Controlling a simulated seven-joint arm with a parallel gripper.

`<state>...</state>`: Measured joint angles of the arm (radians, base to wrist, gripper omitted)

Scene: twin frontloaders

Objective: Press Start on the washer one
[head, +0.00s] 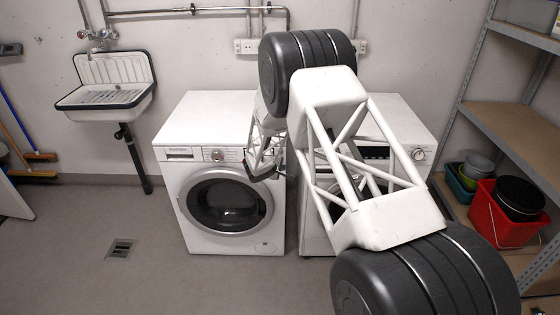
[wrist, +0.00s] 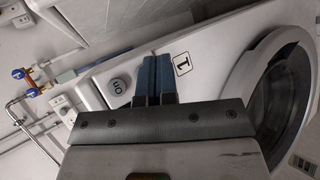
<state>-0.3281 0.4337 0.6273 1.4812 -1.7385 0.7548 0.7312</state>
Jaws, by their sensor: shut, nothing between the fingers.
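A white front-loading washer (head: 228,170) with a dark round door stands at the left of the pair. My gripper (head: 262,176) is close in front of its upper right front, partly hidden by my arm. The wrist view shows a white front panel (wrist: 215,45) bearing a "1" label (wrist: 183,64) and a round grey button (wrist: 118,86) with lettering, seen at a steep slant. The blue fingers (wrist: 154,78) are shut and empty, between button and label in the picture. Contact with the panel cannot be told. The fingers hide part of the panel.
A second white machine (head: 418,135) stands to the right, mostly behind my arm. Metal shelves with a red bucket (head: 500,222) stand at the right. The floor (head: 150,285) at front left is clear around a drain (head: 120,249).

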